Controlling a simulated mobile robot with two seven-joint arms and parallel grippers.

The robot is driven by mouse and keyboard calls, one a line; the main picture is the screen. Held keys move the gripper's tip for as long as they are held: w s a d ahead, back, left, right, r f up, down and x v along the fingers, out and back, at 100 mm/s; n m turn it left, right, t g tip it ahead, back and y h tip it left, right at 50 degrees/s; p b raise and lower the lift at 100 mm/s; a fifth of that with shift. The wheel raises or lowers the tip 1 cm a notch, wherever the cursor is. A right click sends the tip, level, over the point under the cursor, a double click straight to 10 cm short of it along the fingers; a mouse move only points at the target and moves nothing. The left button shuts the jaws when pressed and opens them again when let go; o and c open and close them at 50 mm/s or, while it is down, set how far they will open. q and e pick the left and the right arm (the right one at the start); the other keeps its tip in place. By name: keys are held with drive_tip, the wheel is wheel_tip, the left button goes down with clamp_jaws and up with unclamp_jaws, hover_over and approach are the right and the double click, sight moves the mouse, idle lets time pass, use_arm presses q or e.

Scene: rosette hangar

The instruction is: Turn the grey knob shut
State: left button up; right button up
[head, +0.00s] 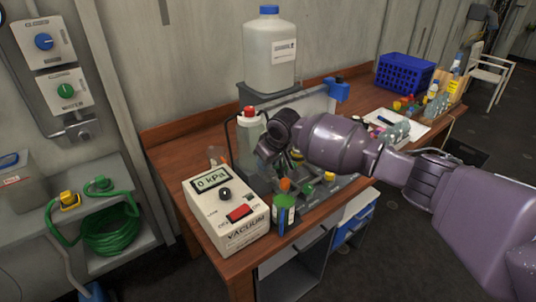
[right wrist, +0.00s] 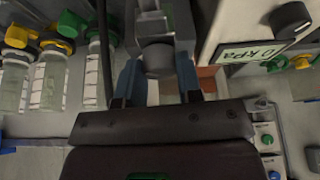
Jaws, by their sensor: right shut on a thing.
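The grey knob (right wrist: 160,60) is in the upper middle of the right wrist view, on a grey fitting. My right gripper (right wrist: 158,85) has one finger on each side of it and is shut on it. In the head view my right gripper (head: 273,158) is low over the bench, just behind the vacuum unit, and its hand hides the grey knob there. My left gripper is in neither view.
The vacuum unit (head: 228,222) reads 0 kPa and has a black knob (head: 225,194). A large jug (head: 270,55) stands behind. A blue basket (head: 404,75) is farther right.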

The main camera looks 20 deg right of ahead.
drive_tip(key=shift+a+m+p, duration=0.1)
drive_tip(key=shift+m+p, duration=0.5)
drive_tip(key=shift+p, duration=0.05)
drive_tip(key=shift+m+h, duration=0.4)
drive_tip(key=shift+m, duration=0.1)
drive_tip(key=m+h, duration=0.1)
drive_tip(key=m, duration=0.2)
drive_tip(key=shift+a+m, duration=0.1)
drive_tip(key=shift+m, duration=0.2)
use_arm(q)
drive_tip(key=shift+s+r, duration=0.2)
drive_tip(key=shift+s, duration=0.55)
use_arm(e)
drive_tip(key=shift+m+h, duration=0.9)
drive_tip(key=shift+m, duration=1.1)
drive_tip(key=o, duration=0.9)
drive_tip(key=shift+s, duration=0.1)
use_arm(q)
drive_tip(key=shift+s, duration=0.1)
use_arm(e)
drive_tip(key=shift+o, duration=0.2)
drive_tip(key=shift+r, duration=0.1)
